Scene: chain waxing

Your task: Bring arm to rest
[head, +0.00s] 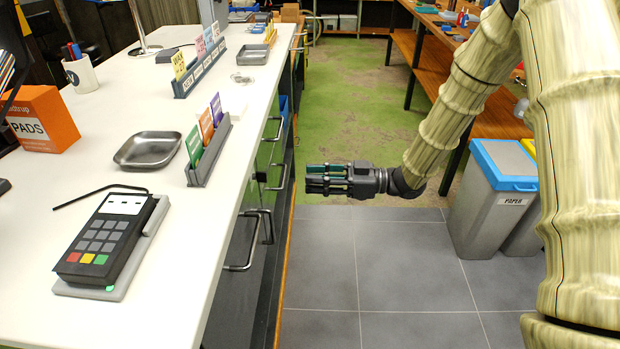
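My gripper (318,179) is in the middle of the head view, at the end of my arm. It points left toward the drawer fronts of the white counter (225,185). It hangs over the aisle, apart from the counter, and looks lower than the counter top. Its dark fingers have teal parts between or along them. I cannot tell whether they are open or shut, and no separate held object is clear. My arm comes down from the upper right and bends at the wrist.
A card terminal (100,240), metal tray (147,150), card holders (208,155) and orange box (42,118) stand on the counter. Drawer handles (243,262) stick out into the aisle. Grey bins (485,215) and a wooden bench (432,68) stand right. The tiled floor (375,285) is clear.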

